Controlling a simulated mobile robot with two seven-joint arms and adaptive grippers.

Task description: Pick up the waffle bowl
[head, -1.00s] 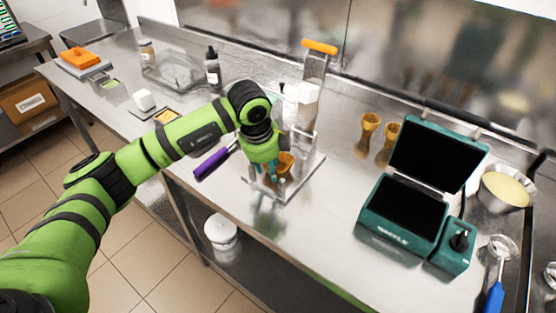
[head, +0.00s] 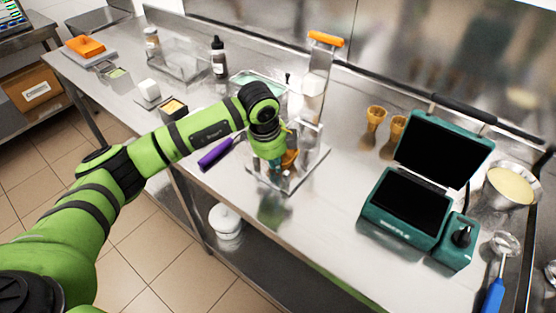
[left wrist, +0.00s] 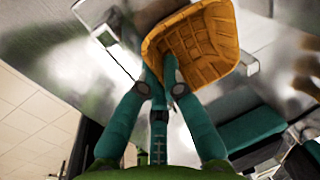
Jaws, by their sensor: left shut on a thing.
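The waffle bowl (head: 289,159) is a small golden-brown bowl at the clear stand on the steel counter. In the left wrist view the waffle bowl (left wrist: 195,48) is large, its gridded surface facing the camera. My left gripper (head: 277,167) is at the bowl, over the clear stand (head: 310,168). In the left wrist view its teal fingers (left wrist: 160,80) close on the bowl's near edge. The gripper hides part of the bowl in the head view. My right gripper is not in view.
A purple-handled tool (head: 217,155) lies left of the stand. A batter bowl (head: 508,187) is at far right. Counter in front of the stand is clear.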

